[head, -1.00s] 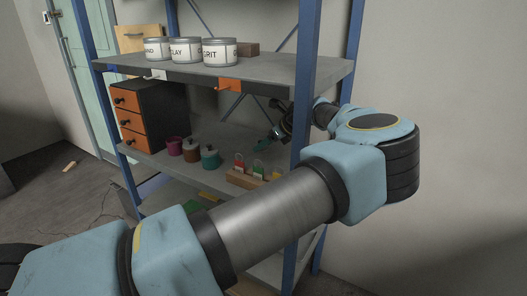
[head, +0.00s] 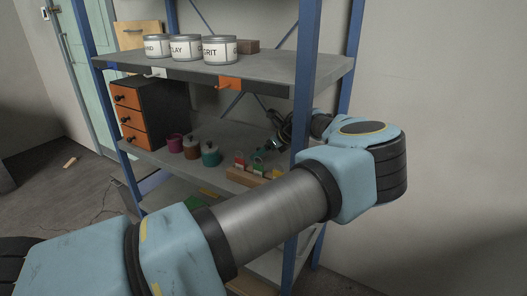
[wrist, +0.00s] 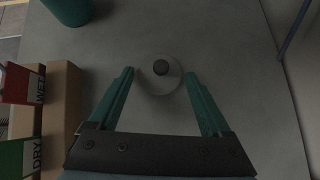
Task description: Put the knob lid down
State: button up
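The knob lid (wrist: 148,88) shows in the wrist view as a pale round disc with a dark round knob (wrist: 161,67) on top. It appears to lie flat on the grey shelf (wrist: 235,55). My gripper (wrist: 158,74) is open, with one teal finger on each side of the lid and a visible gap to each. I cannot tell how high the fingertips are above the shelf. In the head view my gripper (head: 266,150) is over the middle shelf, behind the card block, and the lid cannot be made out there.
A wooden block (wrist: 62,100) with red WET and green DRY cards stands close on the left. A teal jar (wrist: 68,8) is beyond it, beside a brown jar (head: 192,148) and magenta cup (head: 175,143). A blue post (head: 305,75) and upper shelf (head: 270,68) frame the space.

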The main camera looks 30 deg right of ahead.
jog(key=shift+o, duration=1)
jog(key=shift+s+d+r, duration=0.1)
jog(key=shift+r, duration=0.45)
jog(key=b+v, duration=0.1)
jog(key=v, duration=0.6)
jog(key=shift+s, duration=0.1)
